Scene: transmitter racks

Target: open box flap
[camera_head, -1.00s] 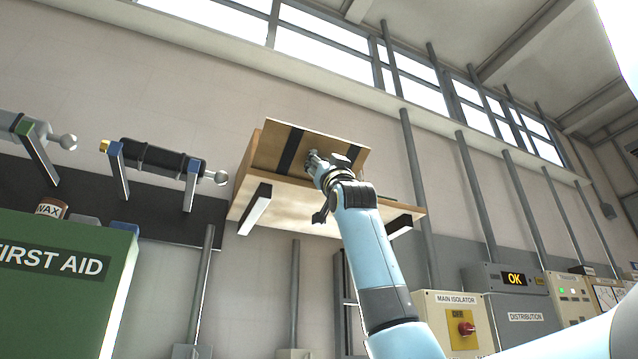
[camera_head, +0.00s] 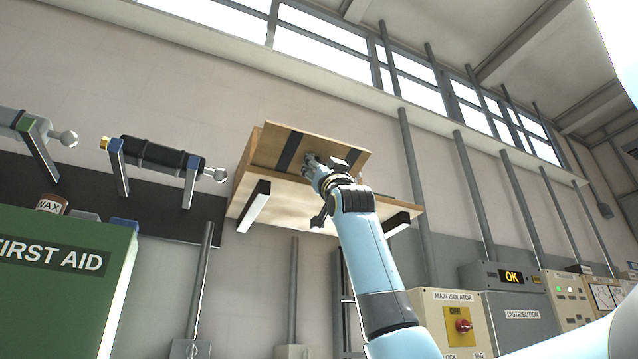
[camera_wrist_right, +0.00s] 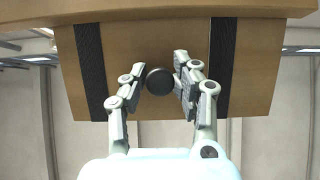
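The wooden box (camera_head: 247,165) sits on a high wall shelf. Its flap (camera_head: 334,140) is a tan panel with two black straps, leaning outward with its top edge clear of the box. The flap fills the top of the right wrist view (camera_wrist_right: 190,20). The box interior is hidden. My left gripper is not in view.
The wooden shelf (camera_head: 285,205) rests on brackets (camera_head: 254,207) under the box. Racked dark cylinders (camera_head: 155,156) are to the left, above a green first aid cabinet (camera_head: 65,290). Vertical pipes (camera_head: 422,190) run up the wall to the right. Electrical panels (camera_head: 515,320) stand lower right.

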